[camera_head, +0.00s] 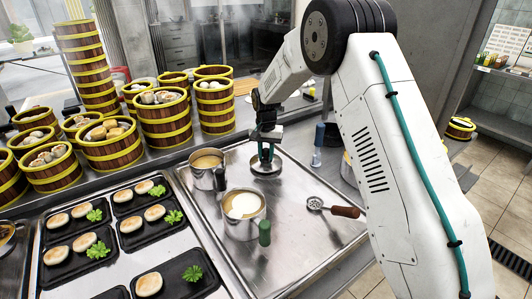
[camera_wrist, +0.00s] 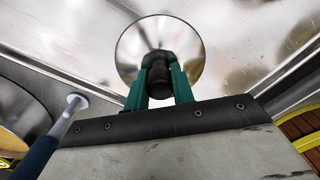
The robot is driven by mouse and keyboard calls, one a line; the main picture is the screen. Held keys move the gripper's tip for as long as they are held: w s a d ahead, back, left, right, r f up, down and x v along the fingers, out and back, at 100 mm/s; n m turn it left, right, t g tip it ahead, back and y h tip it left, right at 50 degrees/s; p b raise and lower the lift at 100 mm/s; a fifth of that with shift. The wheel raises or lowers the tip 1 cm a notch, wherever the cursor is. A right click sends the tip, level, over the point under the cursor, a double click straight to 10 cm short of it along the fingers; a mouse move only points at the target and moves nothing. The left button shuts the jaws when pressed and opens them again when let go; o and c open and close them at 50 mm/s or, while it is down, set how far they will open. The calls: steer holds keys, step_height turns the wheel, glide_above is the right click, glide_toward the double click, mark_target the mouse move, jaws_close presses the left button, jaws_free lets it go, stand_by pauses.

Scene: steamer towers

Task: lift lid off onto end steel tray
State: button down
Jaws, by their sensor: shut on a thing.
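A round shiny steel lid (camera_head: 266,169) is at the far part of the steel tray (camera_head: 300,255); it also shows in the wrist view (camera_wrist: 130,50). My gripper (camera_head: 266,152) is above the lid. In the wrist view its green fingers (camera_wrist: 160,88) are shut on the lid's black knob (camera_wrist: 160,72). The lid looks level and at or very near the tray surface; I cannot tell whether it touches. Two open steel pots stand on the tray to the left: one farther back (camera_head: 207,169) with tan contents, one nearer (camera_head: 243,214) with pale contents.
A slotted ladle with a wooden handle (camera_head: 333,209) lies on the tray at the right. A blue-handled tool (camera_head: 318,146) stands behind it. Black plates of buns (camera_head: 146,221) fill the left front. Several bamboo steamers (camera_head: 165,120) stand at the back left.

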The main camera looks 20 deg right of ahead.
mark_target(266, 149)
steer(key=shift+f, duration=0.4)
steer(key=c, duration=1.1)
jaws_free()
steer(key=shift+r, duration=3.9)
steer(key=shift+r, duration=2.2)
